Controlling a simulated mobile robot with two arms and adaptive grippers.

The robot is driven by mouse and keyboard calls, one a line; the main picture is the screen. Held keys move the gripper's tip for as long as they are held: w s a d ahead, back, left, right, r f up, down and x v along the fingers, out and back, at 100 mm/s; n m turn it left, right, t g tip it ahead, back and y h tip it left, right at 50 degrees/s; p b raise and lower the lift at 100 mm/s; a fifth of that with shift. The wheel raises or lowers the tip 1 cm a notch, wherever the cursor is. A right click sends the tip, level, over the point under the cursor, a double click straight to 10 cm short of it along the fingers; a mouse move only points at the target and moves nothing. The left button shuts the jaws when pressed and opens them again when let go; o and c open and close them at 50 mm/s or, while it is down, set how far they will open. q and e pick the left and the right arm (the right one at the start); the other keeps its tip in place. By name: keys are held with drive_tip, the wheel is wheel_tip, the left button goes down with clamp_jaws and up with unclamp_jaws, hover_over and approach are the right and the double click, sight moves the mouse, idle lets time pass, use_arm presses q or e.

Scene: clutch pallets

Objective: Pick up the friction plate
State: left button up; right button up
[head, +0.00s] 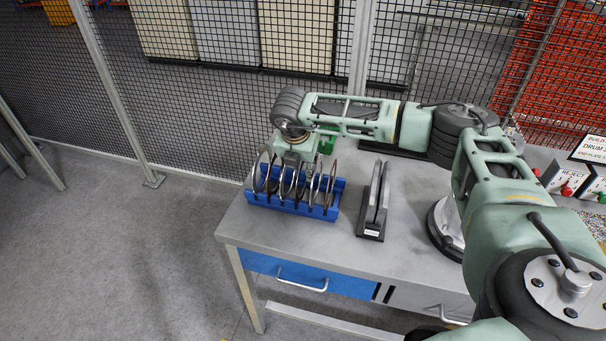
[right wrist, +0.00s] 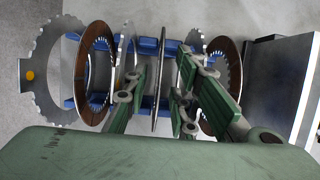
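A blue rack (head: 262,200) on the grey table holds several thin ring plates standing on edge. In the right wrist view the rack (right wrist: 148,45) bears brown friction plates, one at left (right wrist: 88,62) and one at right (right wrist: 219,50), among grey toothed steel plates (right wrist: 38,68). My right gripper (head: 297,168) is down among the plates. In the right wrist view its green fingers (right wrist: 160,85) are apart on either side of one plate (right wrist: 161,60) seen edge-on, with gaps showing; its face is hidden. My left gripper is not in view.
A dark upright holder (head: 372,205) stands right of the rack. Reject buttons (head: 567,190) and a sign (head: 590,148) are at the far right. A mesh fence (head: 200,120) runs behind. The table front between rack and edge is clear.

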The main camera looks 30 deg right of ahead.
drive_tip(key=shift+f, duration=0.1)
drive_tip(key=shift+c, duration=0.5)
clamp_jaws()
